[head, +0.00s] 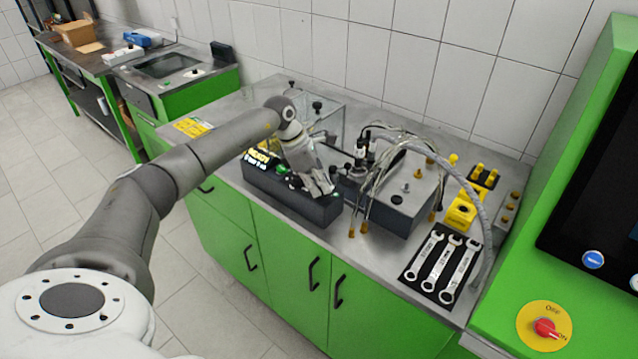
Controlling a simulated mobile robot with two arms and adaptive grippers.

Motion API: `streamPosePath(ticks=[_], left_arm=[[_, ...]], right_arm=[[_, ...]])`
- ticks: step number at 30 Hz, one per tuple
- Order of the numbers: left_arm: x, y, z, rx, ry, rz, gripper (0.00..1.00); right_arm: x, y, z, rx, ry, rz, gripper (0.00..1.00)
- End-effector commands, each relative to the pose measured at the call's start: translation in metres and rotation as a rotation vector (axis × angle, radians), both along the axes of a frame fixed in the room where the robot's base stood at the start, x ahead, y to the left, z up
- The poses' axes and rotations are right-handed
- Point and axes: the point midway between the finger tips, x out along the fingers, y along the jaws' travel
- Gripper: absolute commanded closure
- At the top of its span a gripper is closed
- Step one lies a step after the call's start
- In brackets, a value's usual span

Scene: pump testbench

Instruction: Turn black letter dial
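A dark control box (290,205) sits on the grey bench, with a lit yellow display (262,156) at its left end and small green lights. My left arm reaches in from the left, and my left gripper (322,188) points down over the right half of the box top. The gripper is too small to show whether its fingers are apart or touching a control. I cannot make out a black letter dial; the gripper covers part of the box top where small controls sit. My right gripper is out of view.
A grey pump unit (405,190) with cables and hoses stands right of the box. Several wrenches lie on a black mat (438,283) near the front edge. Yellow parts (463,208) stand behind them. A green panel with a red OFF/ON knob (546,328) is at far right.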

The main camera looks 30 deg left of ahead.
Motion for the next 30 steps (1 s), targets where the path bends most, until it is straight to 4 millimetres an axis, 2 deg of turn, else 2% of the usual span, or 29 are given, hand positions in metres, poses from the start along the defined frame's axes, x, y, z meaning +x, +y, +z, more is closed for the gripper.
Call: streamPosePath(ticks=[14,30], left_arm=[[-0.001,0.000,0.000,0.002,-0.002,0.075,1.00],[-0.002,-0.003,0.000,0.000,-0.007,0.512,1.00]], right_arm=[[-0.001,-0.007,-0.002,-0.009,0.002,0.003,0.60],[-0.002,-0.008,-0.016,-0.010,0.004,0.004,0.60]])
